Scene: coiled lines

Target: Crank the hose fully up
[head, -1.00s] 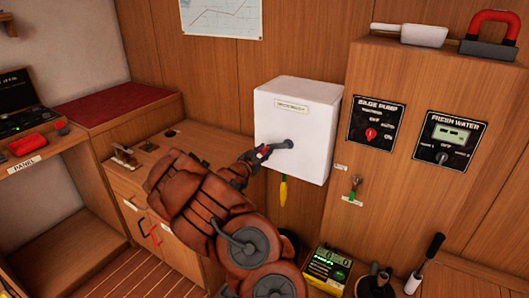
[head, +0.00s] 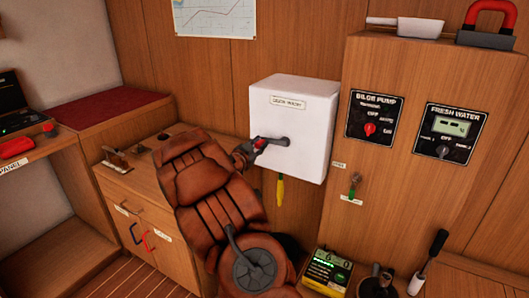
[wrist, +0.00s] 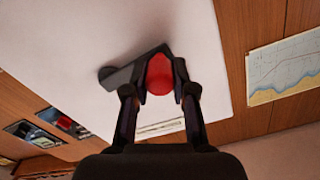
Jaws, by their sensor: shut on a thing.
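A white box (head: 308,115) with a small label plate is fixed to the wood wall. A dark crank arm (head: 276,140) sticks out of its front and points left, with a red knob (wrist: 160,75) at its end. My gripper (head: 258,145) is shut on the red knob; in the wrist view the two fingers (wrist: 159,92) hold it from both sides. A yellow hose end (head: 280,190) hangs below the box. The hose inside the box is hidden.
A wooden cabinet with a bilge pump panel (head: 373,121) and a fresh water panel (head: 451,133) stands right of the box. A small green-handled valve (head: 353,186) is on its side. A low counter (head: 130,175) lies left of my arm.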

